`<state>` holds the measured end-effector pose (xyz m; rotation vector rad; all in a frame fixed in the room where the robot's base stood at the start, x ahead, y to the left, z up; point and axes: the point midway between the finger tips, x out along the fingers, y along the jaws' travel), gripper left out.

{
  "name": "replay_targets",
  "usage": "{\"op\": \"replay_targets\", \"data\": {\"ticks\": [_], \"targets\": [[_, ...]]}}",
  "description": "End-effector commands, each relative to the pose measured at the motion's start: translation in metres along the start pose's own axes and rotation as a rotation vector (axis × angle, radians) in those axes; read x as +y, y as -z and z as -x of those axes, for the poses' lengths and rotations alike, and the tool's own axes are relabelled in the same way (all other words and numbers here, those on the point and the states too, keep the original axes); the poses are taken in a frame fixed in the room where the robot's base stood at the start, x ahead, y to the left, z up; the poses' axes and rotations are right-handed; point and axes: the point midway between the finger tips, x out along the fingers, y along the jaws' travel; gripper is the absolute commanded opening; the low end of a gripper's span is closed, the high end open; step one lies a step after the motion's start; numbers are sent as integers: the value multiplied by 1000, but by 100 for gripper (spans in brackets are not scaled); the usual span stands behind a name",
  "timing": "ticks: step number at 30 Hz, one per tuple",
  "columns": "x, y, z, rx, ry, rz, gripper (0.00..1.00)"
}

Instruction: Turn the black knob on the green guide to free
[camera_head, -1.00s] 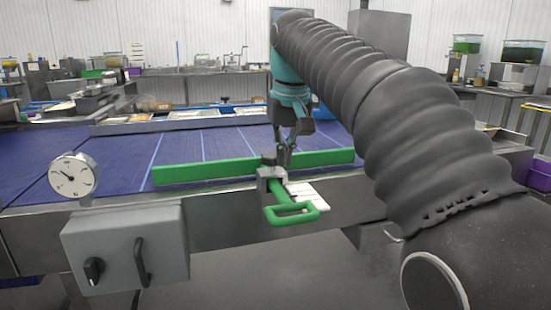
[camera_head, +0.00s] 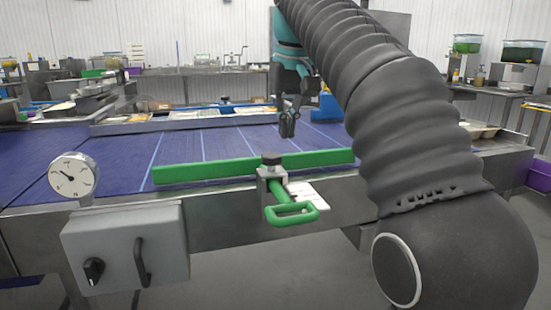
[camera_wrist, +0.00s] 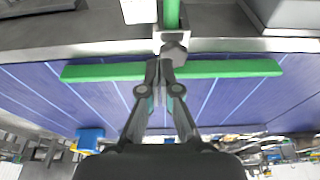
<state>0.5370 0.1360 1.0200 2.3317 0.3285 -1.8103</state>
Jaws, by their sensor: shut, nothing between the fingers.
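The black knob (camera_head: 271,158) sits on top of the grey metal clamp (camera_head: 266,181) at the front edge of the belt. It also shows in the wrist view (camera_wrist: 174,52), just beyond my fingertips. The long green guide (camera_head: 205,173) lies across the blue belt behind the clamp. A green rod with a loop handle (camera_head: 292,214) sticks out from the clamp toward me. My gripper (camera_head: 287,134) is above and behind the knob, apart from it. Its fingers are shut and empty, as the wrist view shows their tips together (camera_wrist: 160,66). I cannot read the knob's setting.
A white marked plate (camera_head: 310,196) lies beside the green rod. A grey box (camera_head: 125,248) with a black switch and handle stands front left, below a round dial gauge (camera_head: 72,176). Trays line the belt's far side.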

Motion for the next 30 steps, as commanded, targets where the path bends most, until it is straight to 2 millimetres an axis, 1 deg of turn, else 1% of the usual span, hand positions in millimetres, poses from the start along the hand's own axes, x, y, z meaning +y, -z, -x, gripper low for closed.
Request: {"op": "replay_targets", "data": {"ticks": [8, 15, 19, 23, 30], "targets": [[-1, 0, 0, -1, 0, 1, 0], [-31, 8, 7, -1, 1, 4, 0], [-35, 8, 6, -1, 0, 0, 0], [-34, 5, -1, -2, 0, 0, 0], [-34, -1, -26, -3, 0, 0, 0]]}}
